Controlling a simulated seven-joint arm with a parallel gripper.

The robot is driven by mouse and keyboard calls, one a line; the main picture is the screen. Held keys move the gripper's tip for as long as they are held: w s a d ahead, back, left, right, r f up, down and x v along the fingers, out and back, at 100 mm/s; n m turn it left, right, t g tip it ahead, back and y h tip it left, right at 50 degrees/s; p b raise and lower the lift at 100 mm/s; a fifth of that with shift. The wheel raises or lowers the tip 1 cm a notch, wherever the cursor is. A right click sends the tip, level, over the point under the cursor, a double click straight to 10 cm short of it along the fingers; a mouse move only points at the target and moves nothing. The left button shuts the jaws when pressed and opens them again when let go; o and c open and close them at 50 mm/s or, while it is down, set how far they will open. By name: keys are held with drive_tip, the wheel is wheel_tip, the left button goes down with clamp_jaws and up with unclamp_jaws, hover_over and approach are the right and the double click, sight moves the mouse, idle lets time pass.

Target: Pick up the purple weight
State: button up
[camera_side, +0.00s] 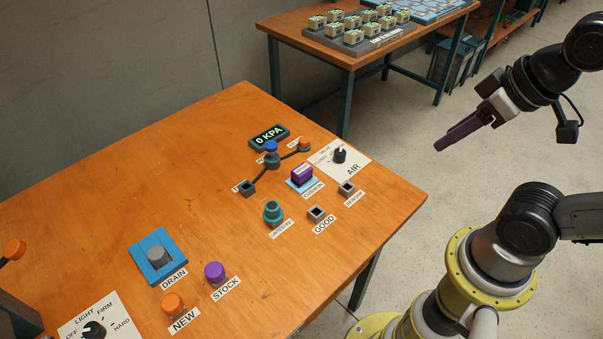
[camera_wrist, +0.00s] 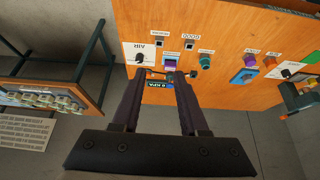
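Two purple things stand on the orange work table (camera_side: 110,190). A purple cylinder (camera_side: 214,271) stands by the STOCK label. A purple block (camera_side: 302,173) lies on a light blue pad at the CUSHION label. Neither is marked as a weight, so I cannot tell which one is meant. In the wrist view the cylinder (camera_wrist: 250,60) is right of centre, and the block is small near the fingertips. My gripper (camera_side: 455,138) is raised in the air beyond the table's right edge, far from both. Its dark purple fingers are apart with nothing between them, as the wrist view (camera_wrist: 160,76) shows.
An orange knob (camera_side: 173,304), a blue DRAIN plate (camera_side: 145,248) with a grey cylinder, and a teal fitting (camera_side: 273,212) stand on the table. A pipe assembly with a blue knob (camera_side: 271,146) is near the 0 KPA display (camera_side: 268,136). A second table (camera_side: 300,27) stands behind.

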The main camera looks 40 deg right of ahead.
drive_tip(key=o, duration=0.5)
drive_tip(key=shift+c, duration=0.2)
